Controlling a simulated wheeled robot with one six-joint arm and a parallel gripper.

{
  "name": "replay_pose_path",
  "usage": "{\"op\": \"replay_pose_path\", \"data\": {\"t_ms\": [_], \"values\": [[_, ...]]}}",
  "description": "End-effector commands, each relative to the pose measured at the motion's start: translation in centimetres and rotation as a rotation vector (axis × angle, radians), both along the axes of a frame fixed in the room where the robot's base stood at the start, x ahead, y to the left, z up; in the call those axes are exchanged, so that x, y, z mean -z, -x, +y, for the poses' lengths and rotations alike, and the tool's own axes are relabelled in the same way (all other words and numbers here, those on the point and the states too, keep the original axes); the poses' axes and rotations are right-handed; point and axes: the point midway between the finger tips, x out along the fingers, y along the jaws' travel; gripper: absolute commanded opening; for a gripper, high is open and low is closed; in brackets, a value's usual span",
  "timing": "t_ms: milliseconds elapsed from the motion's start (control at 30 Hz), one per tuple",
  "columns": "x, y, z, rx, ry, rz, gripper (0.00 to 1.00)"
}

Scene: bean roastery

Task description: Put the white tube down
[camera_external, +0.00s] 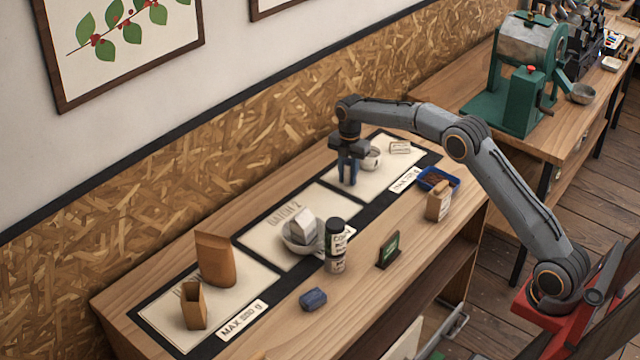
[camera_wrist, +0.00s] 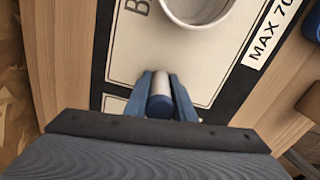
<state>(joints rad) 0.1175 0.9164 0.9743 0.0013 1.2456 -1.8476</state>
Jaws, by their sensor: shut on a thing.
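My gripper (camera_external: 348,180) points down over the far-right panel (camera_external: 385,180) of the black-bordered mat. Its blue fingers are shut on the white tube (camera_wrist: 161,84), which shows between the fingertips (camera_wrist: 162,92) in the wrist view. The tube has a dark blue end (camera_wrist: 160,106) facing the camera. In the external view the fingers hide most or all of the tube. The fingertips are low over the panel, near its left edge; I cannot tell whether the tube touches it.
A white cup (camera_external: 371,160) stands just right of my gripper and shows at the top of the wrist view (camera_wrist: 197,8). A small pale block (camera_external: 400,147) lies behind it. A blue tray (camera_external: 446,178) and brown bag (camera_external: 438,204) stand front right. The middle panel holds a bowl (camera_external: 296,244).

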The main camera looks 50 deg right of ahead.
Motion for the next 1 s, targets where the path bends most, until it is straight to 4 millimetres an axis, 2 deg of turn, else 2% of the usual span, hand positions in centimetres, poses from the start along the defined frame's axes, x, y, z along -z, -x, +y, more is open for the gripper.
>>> {"op": "replay_pose_path", "data": {"t_ms": [267, 300, 367, 400, 767, 867, 1000], "values": [[0.3, 0.0, 0.0, 0.000, 0.000, 0.001, 0.02], [0.2, 0.0, 0.0, 0.000, 0.000, 0.000, 0.29], [0.2, 0.0, 0.0, 0.000, 0.000, 0.000, 0.40], [0.2, 0.0, 0.0, 0.000, 0.000, 0.000, 0.41], [-0.3, 0.0, 0.0, 0.000, 0.000, -0.001, 0.41], [-1.5, -0.1, 0.0, 0.000, 0.000, -0.002, 0.41], [-4.1, -0.1, 0.0, 0.000, 0.000, -0.004, 0.41]]}}
